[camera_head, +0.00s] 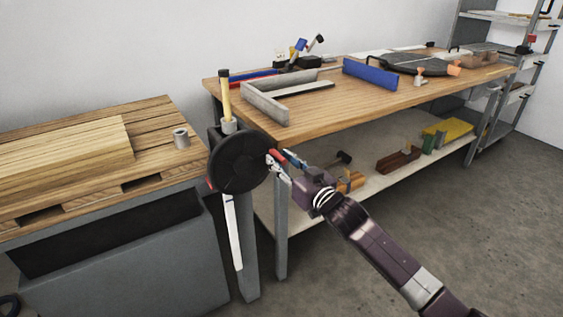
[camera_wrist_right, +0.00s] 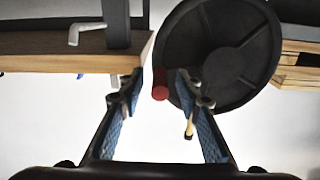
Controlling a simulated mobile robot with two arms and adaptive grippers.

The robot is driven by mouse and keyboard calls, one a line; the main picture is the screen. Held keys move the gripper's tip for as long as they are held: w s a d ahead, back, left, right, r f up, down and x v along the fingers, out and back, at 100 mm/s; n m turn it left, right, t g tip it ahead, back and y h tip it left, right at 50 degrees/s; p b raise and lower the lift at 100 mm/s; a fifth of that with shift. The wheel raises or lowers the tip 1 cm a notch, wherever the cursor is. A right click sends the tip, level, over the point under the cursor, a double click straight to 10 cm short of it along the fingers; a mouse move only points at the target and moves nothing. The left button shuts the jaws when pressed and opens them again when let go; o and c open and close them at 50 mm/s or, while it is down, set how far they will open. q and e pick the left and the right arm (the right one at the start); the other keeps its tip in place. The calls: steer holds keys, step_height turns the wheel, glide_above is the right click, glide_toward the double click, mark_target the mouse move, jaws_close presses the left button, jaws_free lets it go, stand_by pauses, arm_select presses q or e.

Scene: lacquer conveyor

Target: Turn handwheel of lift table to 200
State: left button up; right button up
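The handwheel (camera_head: 236,165) is a black disc on the near side of the lift table (camera_head: 130,265). A red knob (camera_head: 275,155) sits at its right rim. My right gripper (camera_head: 281,163) is at that knob. In the right wrist view the handwheel (camera_wrist_right: 228,45) fills the upper right. The red knob (camera_wrist_right: 160,84) shows between the two spread blue-padded fingertips of my right gripper (camera_wrist_right: 157,80). The right finger overlaps the wheel's face. I cannot tell whether either finger touches the knob. No readable number shows. My left gripper is in neither view.
A wooden-handled tool (camera_head: 225,95) stands above the wheel. A workbench (camera_head: 330,100) with tools and a lower shelf is close to the right. The floor (camera_head: 450,220) is clear.

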steer(key=shift+c, duration=0.7)
jaws_close()
steer(key=shift+a+r, duration=0.1)
